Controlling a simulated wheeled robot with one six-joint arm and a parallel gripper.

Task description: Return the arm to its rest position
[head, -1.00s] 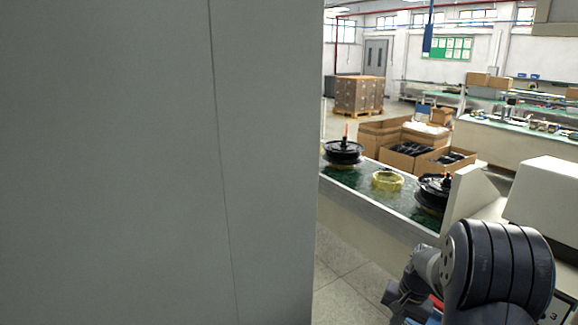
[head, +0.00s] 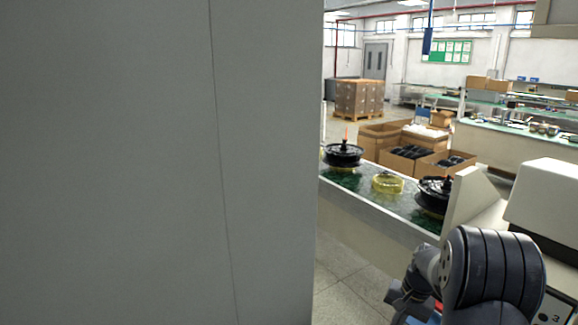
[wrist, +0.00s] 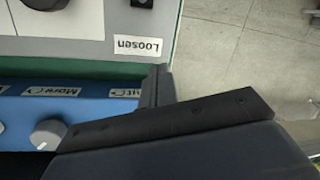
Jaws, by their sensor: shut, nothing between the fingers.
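My arm shows at the lower right of the head view, bent in front of a pale machine (head: 545,205). My gripper (wrist: 158,84) shows in the wrist view, with its dark fingers together and nothing between them. It is above or beside a panel (wrist: 100,72) with a blue strip, a round knob (wrist: 48,133) and labels, one reading "Loosen" upside down. Whether it touches the panel cannot be told. Black hub motors (head: 342,153) stand on the green-topped bench (head: 405,207), away from the arm.
A large grey panel (head: 150,160) fills the left of the head view. A yellow ring-shaped part (head: 387,183) lies on the bench between the motors. Open cardboard boxes (head: 410,152) stand behind it. Bare floor (head: 345,285) shows between the grey panel and my arm.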

